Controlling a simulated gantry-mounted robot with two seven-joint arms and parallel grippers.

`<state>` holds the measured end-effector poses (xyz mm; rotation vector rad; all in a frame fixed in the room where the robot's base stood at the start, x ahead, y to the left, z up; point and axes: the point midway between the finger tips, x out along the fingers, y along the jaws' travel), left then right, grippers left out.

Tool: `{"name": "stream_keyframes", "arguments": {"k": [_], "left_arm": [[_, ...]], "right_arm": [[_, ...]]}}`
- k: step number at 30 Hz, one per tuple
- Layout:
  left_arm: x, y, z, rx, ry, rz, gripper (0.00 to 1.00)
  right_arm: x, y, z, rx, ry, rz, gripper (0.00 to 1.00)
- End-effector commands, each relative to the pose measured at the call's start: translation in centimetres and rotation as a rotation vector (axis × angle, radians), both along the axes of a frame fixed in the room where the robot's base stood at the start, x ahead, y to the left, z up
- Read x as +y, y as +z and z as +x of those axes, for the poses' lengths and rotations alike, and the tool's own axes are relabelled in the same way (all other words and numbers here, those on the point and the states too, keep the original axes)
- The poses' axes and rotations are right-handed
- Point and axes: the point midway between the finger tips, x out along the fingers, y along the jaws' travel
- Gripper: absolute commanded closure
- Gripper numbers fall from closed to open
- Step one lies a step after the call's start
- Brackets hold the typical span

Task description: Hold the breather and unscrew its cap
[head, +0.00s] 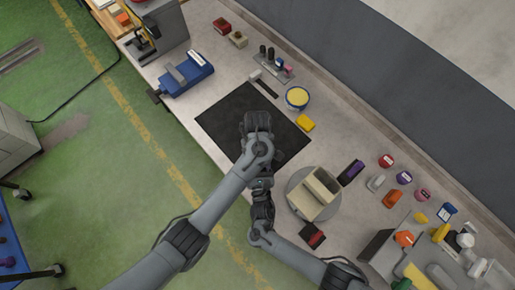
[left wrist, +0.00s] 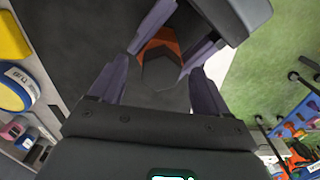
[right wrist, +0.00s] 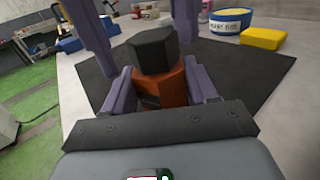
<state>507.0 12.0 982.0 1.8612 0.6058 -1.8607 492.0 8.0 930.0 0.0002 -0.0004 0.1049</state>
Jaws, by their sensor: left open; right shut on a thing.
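The breather has an orange hex body (right wrist: 168,90) and a dark grey hex cap (right wrist: 152,50) on its top. My right gripper (right wrist: 160,85) is shut on the orange body, with a finger on each side. My left gripper (left wrist: 157,82) is open above, its fingers apart on either side of the dark cap (left wrist: 160,74). The orange body (left wrist: 160,42) shows beyond the cap in the left wrist view. In the head view both arms meet over the black mat (head: 225,115) and hide the breather.
A grey round turntable (head: 333,205) with a beige box (head: 315,190) stands right of the arms. A yellow-topped tub (head: 297,97) and a yellow block (head: 305,123) sit by the mat's right edge. A blue vise (head: 187,77) is at upper left.

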Motion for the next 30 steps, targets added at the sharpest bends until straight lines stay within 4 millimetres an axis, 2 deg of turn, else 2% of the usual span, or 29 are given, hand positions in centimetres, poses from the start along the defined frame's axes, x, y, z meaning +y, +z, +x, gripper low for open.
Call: {"name": "stream_keyframes", "arguments": {"k": [9,21,30], "left_arm": [[0.0,0.2,0.0,-0.001,-0.001,-0.001,0.23],[0.0,3.4,0.1,-0.001,-0.001,0.000,0.23],[0.0,4.0,0.0,0.000,0.000,0.000,0.23]], "right_arm": [[0.0,-0.1,0.0,0.002,0.000,0.000,0.97],[0.0,-0.1,0.0,0.002,0.000,-0.001,0.97],[0.0,-0.1,0.0,0.002,0.000,-0.001,0.97]]}}
